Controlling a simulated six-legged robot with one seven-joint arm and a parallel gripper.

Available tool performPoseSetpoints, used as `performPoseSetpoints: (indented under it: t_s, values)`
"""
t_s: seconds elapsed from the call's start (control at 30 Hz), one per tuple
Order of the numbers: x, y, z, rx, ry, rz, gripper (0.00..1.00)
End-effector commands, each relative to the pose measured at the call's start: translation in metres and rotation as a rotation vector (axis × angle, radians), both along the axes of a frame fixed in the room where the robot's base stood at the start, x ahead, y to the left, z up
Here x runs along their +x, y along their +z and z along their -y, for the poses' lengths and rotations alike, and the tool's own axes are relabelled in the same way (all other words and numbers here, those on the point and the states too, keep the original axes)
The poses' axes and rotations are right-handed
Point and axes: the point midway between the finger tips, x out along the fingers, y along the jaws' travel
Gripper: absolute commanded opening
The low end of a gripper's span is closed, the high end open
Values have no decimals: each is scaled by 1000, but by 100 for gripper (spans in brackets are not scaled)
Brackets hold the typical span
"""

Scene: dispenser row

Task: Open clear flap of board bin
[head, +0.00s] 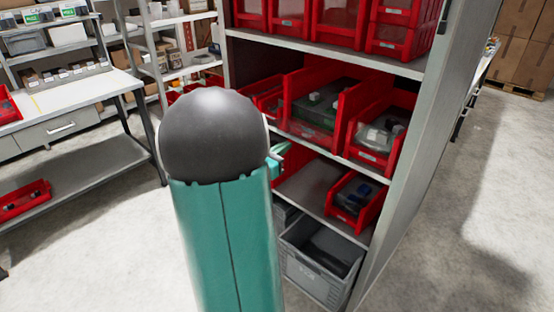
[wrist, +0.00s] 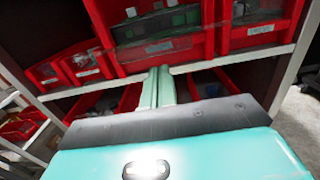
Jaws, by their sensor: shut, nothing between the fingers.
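The board bin (head: 343,112) is a red bin on the middle shelf with green boards inside. In the wrist view the board bin (wrist: 209,44) is straight ahead, with a pale label on its front lip. A see-through flap (wrist: 155,27) seems to span its front; its exact edges and whether it is shut are hard to tell. My gripper (head: 281,149) is partly hidden behind my arm in the head view. In the wrist view my gripper (wrist: 160,70) has its teal fingers together and empty, just below the bin's front lip. I cannot tell whether they touch it.
A red bin (head: 377,132) with pale parts stands right of the board bin, and smaller red bins (wrist: 83,65) stand left. Below are a red bin (head: 354,199) and a grey crate (head: 318,272). The shelf's side panel (head: 425,130) bounds the right. Floor further right is clear.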

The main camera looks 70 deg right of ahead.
Motion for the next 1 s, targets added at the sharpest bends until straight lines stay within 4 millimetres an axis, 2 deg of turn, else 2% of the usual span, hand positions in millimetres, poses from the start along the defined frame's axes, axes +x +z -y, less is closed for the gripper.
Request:
performPoseSetpoints:
  t_s: [0.1, 0.47, 0.83, 1.0]
  values:
    - [0, 6, 1, 0, 0, 0, 0]
    - [0, 8, 1, 5, 0, 1, 0]
    - [0, 39, 2, 120, 3, 53, 0]
    - [-1, 43, 3, 121, 0, 52, 0]
